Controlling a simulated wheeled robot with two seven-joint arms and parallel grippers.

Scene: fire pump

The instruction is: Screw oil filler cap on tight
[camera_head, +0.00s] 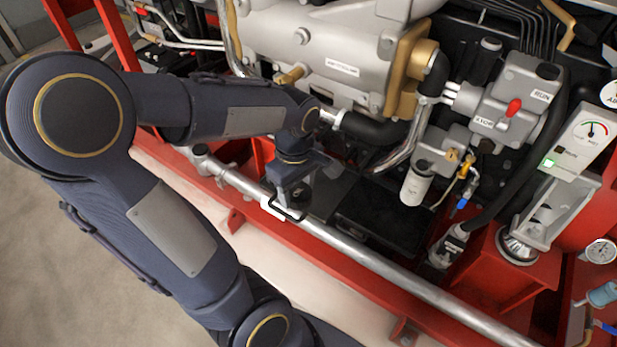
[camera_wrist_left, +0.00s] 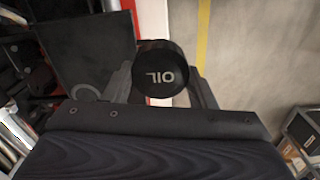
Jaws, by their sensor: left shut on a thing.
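The oil filler cap (camera_wrist_left: 160,72) is a round black cap with "OIL" in light letters, seen face-on in the left wrist view. My left gripper (camera_wrist_left: 161,85) has one finger on each side of it and is shut on it. In the head view my left gripper (camera_head: 290,200) points down beside the silver rail, in front of the engine. The cap is not clearly visible there. The filler opening is not visible, and I cannot tell whether the cap sits on its neck. My right gripper is not in view.
A silver pipe (camera_head: 370,262) runs diagonally past the gripper along the red frame (camera_head: 350,274). A black box (camera_head: 385,222) lies to the right. The grey engine housing (camera_head: 310,55) and hoses stand behind. Open floor (camera_head: 70,260) lies at the lower left.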

